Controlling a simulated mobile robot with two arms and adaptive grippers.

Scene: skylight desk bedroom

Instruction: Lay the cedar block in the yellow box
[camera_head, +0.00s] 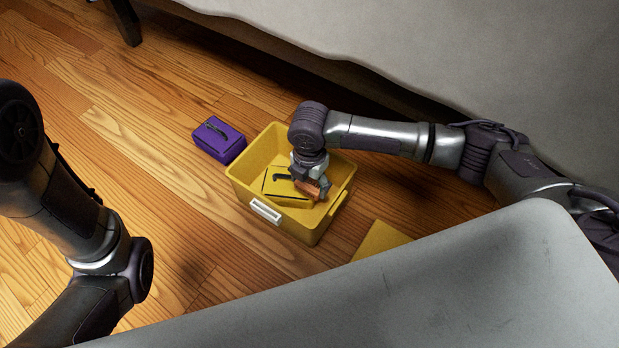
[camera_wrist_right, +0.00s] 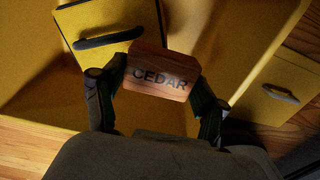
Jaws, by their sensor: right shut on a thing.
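The cedar block (camera_head: 313,190) is a small reddish-brown wooden block; the word CEDAR shows on its face in the right wrist view (camera_wrist_right: 160,77). My right gripper (camera_head: 308,182) is shut on it, with a finger on either side. The yellow box (camera_head: 311,231) is an open-topped bin on the floor with a white label on its front. The block and gripper are over or within its opening, towards the right; whether the block touches the bottom cannot be told. My left arm shows at the left, but its gripper is out of frame.
A yellow case (camera_head: 287,193) with a black handle lies inside the box. A purple case (camera_head: 217,141) stands on the floor just left of the box. Another yellow item (camera_head: 379,238) is at lower right, partly hidden by a grey surface. The bed is behind; floor at left is clear.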

